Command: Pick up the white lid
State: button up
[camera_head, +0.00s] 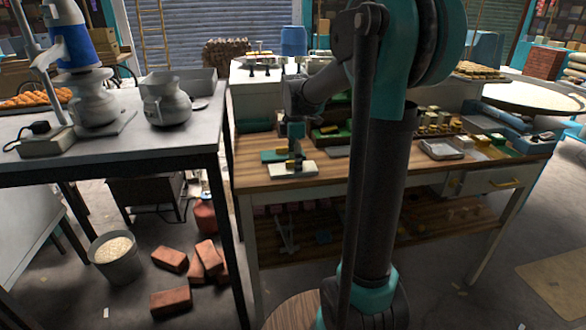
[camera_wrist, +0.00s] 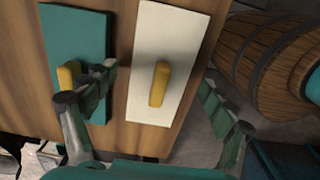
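The white lid (camera_head: 308,168) is a flat rectangle lying on the wooden table near its front edge. In the wrist view the white lid (camera_wrist: 168,43) fills the centre, with a yellow handle (camera_wrist: 159,84) on top. My gripper (camera_wrist: 158,78) is open and empty, its fingers on either side of the white lid and its handle in that view. The left fingers overlap a teal lid beside it. In the head view my gripper (camera_head: 297,158) hangs just over the white lid. Whether the fingers touch anything cannot be told.
A teal lid (camera_wrist: 75,35) with its own yellow handle lies left of the white lid. A wooden barrel (camera_wrist: 275,60) stands at the right in the wrist view. The wooden table (camera_head: 260,182) holds several small blocks farther right. A grey table (camera_head: 150,136) stands at the left.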

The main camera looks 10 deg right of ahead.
jog(key=c, duration=0.8)
jog(key=shift+o, duration=0.2)
jog(key=shift+r, duration=0.1)
